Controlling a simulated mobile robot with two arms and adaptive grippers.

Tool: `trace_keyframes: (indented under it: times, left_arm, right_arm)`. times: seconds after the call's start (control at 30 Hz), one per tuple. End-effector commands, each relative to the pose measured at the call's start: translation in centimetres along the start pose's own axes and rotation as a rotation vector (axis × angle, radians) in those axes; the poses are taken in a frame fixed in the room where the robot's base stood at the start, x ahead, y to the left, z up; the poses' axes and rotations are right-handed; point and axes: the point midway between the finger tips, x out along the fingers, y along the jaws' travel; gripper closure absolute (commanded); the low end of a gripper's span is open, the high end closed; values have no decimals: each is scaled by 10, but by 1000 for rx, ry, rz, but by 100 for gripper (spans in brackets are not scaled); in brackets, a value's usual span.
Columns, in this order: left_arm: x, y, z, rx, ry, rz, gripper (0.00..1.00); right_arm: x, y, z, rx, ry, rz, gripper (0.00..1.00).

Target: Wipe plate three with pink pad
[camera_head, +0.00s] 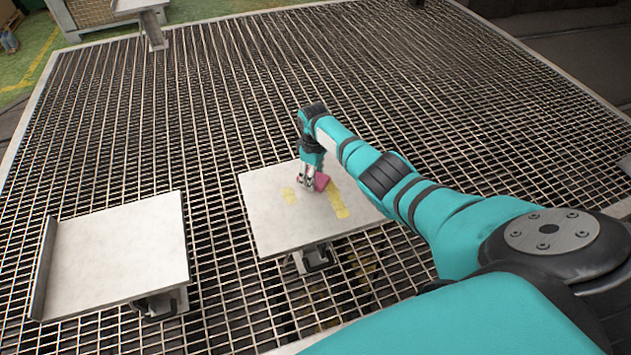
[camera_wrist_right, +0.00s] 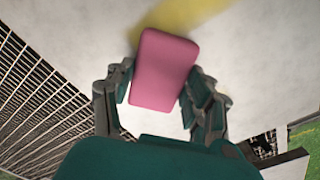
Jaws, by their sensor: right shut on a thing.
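A pale square plate (camera_head: 275,218) stands on a short support near the middle of the head view. It bears yellow marks: a small patch (camera_head: 289,195) on the left and a longer streak (camera_head: 337,202) on the right. My right gripper (camera_head: 311,184) is over this plate, pointing down. It is shut on the pink pad (camera_head: 321,182), which is at the plate's surface between the two marks. In the right wrist view the pink pad (camera_wrist_right: 165,69) sits between the fingers, with a yellow streak (camera_wrist_right: 185,14) just beyond it. Whether the pad touches the plate is hard to tell. My left gripper is not in view.
Another pale plate (camera_head: 120,250) with a raised left edge stands to the left, apart from the middle one. A further plate (camera_head: 140,5) shows at the back. Open metal grating (camera_head: 220,90) surrounds them. Green floor (camera_head: 25,50) lies beyond the grating at the far left.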

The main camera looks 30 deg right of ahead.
Motion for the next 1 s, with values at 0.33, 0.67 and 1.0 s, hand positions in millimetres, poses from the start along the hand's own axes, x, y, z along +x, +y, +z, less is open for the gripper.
trace_keyframes:
  times: [0.33,0.67,1.0]
  left_arm:
    - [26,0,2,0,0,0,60]
    - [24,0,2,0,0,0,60]
    - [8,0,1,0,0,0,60]
  right_arm:
    - [4,8,-10,1,-1,0,72]
    - [1,20,0,2,-3,0,72]
    - [-3,23,10,0,-4,-1,72]
